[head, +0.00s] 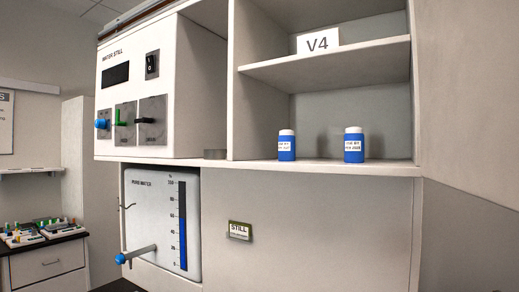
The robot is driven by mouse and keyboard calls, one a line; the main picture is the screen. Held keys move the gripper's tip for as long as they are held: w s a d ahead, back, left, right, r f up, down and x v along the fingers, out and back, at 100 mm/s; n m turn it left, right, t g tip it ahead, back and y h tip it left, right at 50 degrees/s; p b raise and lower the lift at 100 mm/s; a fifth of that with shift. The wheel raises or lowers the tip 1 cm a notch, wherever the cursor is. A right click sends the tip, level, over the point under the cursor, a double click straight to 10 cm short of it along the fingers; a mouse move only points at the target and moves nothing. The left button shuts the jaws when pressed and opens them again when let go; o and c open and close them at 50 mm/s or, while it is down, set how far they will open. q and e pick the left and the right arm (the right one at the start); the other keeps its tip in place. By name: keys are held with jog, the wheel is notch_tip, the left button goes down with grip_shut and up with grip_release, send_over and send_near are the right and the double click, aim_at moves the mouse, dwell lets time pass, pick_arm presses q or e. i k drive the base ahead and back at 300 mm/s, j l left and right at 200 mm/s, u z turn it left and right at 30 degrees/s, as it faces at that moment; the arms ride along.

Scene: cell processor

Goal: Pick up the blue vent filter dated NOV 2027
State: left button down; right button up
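Two small blue cylinders with white caps and white labels stand upright on the shelf below the V4 sign. The left blue cylinder (286,153) is near the shelf's front edge. The right blue cylinder (354,155) stands a short gap to its right. Both labels begin with what looks like "USE BY"; the date lines are too small and blurred to read surely, so I cannot tell which one is dated NOV 2027. Neither of my grippers is in view.
A white shelf unit (307,166) has a V4 sign (318,41) on its upper shelf. Left of it is the water still (134,83). Below is a pure water gauge panel (150,215) with a protruding blue-tipped tap (136,254). A side wall (470,100) closes the right.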

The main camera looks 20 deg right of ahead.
aim_at(287, 138)
jog(key=i+j+z, duration=0.45)
jog(key=j+z, duration=0.15)
jog(key=i+j+z, duration=0.1)
jog(key=z, duration=0.25)
jog(key=i+j+z, duration=0.15)
jog(key=z, duration=0.25)
jog(key=i+j+z, duration=0.1)
jog(key=z, duration=0.25)
